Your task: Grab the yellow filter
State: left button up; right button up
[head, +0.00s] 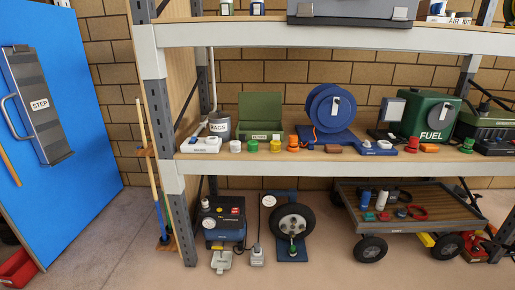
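A small yellow cylinder (275,146), which looks like the yellow filter, stands upright on the middle shelf (340,160) near its front edge. A green one (253,146) and a white one (235,147) stand to its left. An orange one (293,143) stands to its right. The yellow piece is in plain sight and apart from its neighbours. Neither of my grippers shows in the head view.
A green case (260,112) stands behind the small cylinders, and a blue reel (329,108) stands to their right. A green FUEL can (431,118) is farther right. A shelf post (165,150) bounds the left. A cart (412,208) and a compressor (224,220) sit below. Open floor lies in front.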

aim_at(275, 145)
jog(key=i+j, duration=0.65)
jog(key=i+l+z, duration=0.05)
jog(key=i, duration=0.1)
